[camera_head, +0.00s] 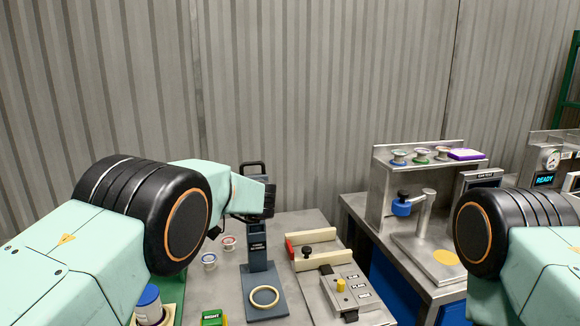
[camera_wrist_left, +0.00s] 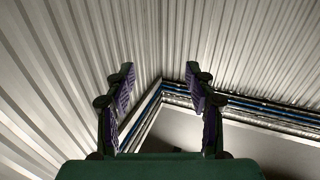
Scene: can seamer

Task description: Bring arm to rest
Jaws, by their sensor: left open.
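My left arm (camera_head: 190,215) comes in from the left and reaches over the back of the left bench. Its forearm ends in a dark part (camera_head: 268,200) above the bench; I cannot make out the fingers in the head view. In the left wrist view my left gripper (camera_wrist_left: 160,78) is open, with its two fingers well apart and nothing between them. Beyond them are corrugated wall and blue-and-grey rails. My right arm (camera_head: 510,240) shows at the lower right; its gripper is out of view.
Below my left arm, the grey bench (camera_head: 222,285) holds a dark stand with a ring (camera_head: 264,297), two small spools (camera_head: 209,261), a clamp fixture (camera_head: 320,262) and a blue-capped container (camera_head: 148,305). A metal station (camera_head: 425,160) with several spools stands right. Corrugated wall (camera_head: 320,90) closes the back.

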